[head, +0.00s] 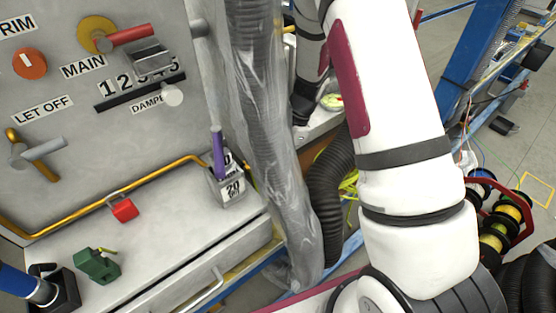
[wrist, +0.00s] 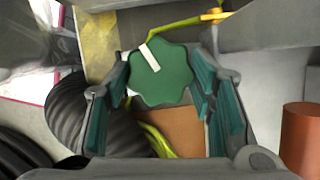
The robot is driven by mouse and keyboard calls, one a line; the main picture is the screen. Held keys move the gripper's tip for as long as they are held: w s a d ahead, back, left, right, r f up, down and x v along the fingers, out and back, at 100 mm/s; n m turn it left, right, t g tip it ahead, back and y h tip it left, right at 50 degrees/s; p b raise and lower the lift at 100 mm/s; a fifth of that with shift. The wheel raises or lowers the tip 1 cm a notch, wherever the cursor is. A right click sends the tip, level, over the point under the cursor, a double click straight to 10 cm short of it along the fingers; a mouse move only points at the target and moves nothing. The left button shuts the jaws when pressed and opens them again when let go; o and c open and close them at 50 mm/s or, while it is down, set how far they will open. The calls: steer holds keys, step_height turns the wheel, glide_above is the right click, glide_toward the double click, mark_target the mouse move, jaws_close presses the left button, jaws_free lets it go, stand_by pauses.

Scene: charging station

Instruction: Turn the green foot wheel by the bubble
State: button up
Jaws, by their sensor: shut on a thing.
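The green foot wheel (wrist: 163,80) is a lobed knob with a white mark on its top, seen from above in the wrist view. My gripper (wrist: 162,84) has its teal-padded fingers on either side of the wheel and is shut on it. The white mark points to the wheel's upper left. In the head view, a small round yellow-green thing (head: 331,101), perhaps the bubble, sits on a pale ledge beyond the clear-wrapped hose. The wheel cannot be made out in the head view.
The clear-wrapped hose (head: 265,130) hangs left of my arm. A black ribbed hose (wrist: 95,110) passes close to my left finger, with yellow-green cable below the wheel. An orange-brown cylinder (wrist: 300,138) stands at the right. A panel with levers (head: 90,90) is at the left.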

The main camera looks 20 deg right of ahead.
steer(key=shift+n, duration=0.4)
steer(key=o, duration=1.1)
steer(key=shift+o, duration=0.2)
steer(key=shift+d+r, duration=0.1)
steer(key=w+d, duration=0.3)
steer(key=d, duration=0.9)
steer(key=shift+r, duration=0.4)
steer(key=shift+s, duration=0.1)
